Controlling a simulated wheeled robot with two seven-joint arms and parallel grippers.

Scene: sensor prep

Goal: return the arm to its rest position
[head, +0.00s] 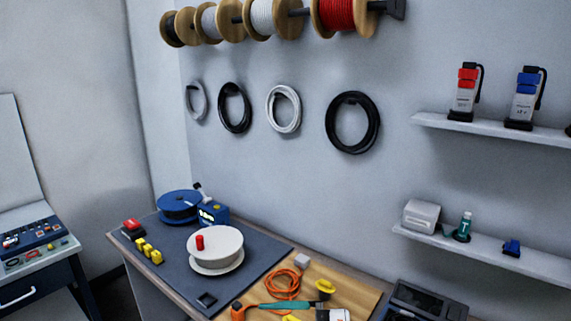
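Neither of my grippers and no part of my arms shows in the head view. The workbench stands at the lower middle, with a dark grey mat (177,262) on its left part and a wooden board (353,295) on its right part. A white round turntable-like piece (228,243) with a small red knob (200,242) sits on the mat. I cannot tell whether either gripper holds anything.
A blue reel (178,205), a blue device (213,214) and several yellow blocks (148,250) stand on the mat. An orange cable coil (283,284) and a teal-handled tool (284,306) lie on the board. Wall shelves (490,128) are at right.

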